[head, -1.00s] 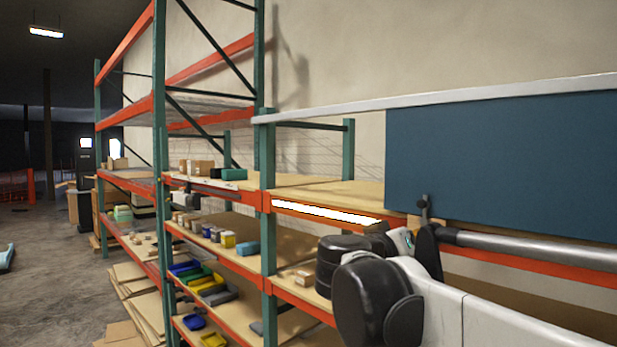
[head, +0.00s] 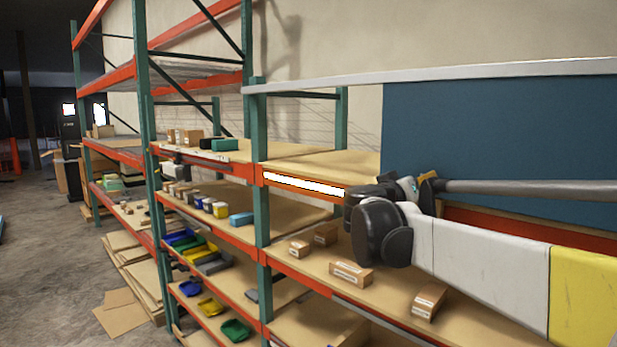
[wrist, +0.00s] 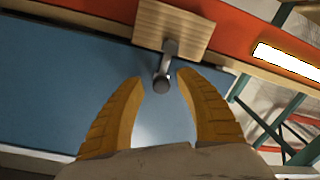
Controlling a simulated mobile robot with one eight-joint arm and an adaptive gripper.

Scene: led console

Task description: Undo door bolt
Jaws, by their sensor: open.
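The door bolt (wrist: 162,82) shows in the wrist view as a grey metal handle with a round knob. It stands out from a wooden block (wrist: 178,30) at the edge of the blue panel (wrist: 60,85). The blue panel also shows in the head view (head: 500,130). My gripper (wrist: 160,79) is open, with its yellow fingers on either side of the knob. I cannot see contact between them. In the head view my gripper (head: 428,186) is at the panel's lower left corner and hides the bolt.
A lit white strip (head: 303,184) runs along the orange shelf beam left of my gripper. Cardboard boxes (head: 351,272) sit on the shelf below my arm. Green rack posts (head: 263,200) stand to the left. Open floor (head: 45,260) lies at the far left.

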